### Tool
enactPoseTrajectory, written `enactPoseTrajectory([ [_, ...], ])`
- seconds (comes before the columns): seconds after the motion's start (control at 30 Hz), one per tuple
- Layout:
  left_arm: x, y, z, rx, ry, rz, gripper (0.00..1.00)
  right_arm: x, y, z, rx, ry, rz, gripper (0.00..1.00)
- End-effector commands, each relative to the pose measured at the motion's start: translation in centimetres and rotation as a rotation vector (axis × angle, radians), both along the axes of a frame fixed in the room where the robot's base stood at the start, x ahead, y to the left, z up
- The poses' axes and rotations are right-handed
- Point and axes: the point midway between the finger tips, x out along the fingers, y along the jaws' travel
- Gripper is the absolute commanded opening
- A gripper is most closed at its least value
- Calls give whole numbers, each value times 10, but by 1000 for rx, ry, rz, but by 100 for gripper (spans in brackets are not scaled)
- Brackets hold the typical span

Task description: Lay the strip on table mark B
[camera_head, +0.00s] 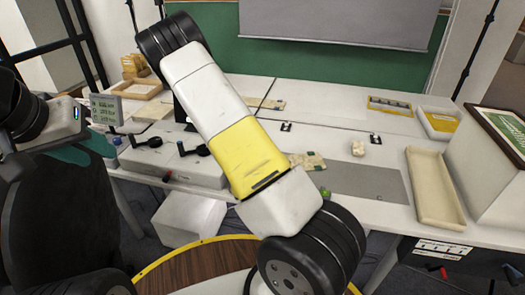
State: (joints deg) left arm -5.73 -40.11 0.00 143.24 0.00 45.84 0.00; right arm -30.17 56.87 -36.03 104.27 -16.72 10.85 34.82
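My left gripper (80,135) is at the far left, in front of the table's left end. Its fingers are not clear, and I see nothing surely held. My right gripper is not in view. A large white and yellow arm link of mine hides the table's middle.
A long cream tray (436,187) and a small pale block (358,148) stand on the right. A wooden tray (136,89), a small display (106,109) and black-handled tools (150,141) are on the left.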

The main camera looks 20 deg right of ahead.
Motion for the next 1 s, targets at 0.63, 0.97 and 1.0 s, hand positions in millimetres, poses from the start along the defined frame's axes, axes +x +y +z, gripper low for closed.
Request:
enactPoseTrajectory([
  [0.63, 0, 0, 0, 0, 0, 0, 36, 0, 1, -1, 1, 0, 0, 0],
  [0.97, 0, 0, 0, 0, 0, 0, 36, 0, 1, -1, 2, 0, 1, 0],
  [1.0, 0, 0, 0, 0, 0, 0, 36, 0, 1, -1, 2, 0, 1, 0],
])
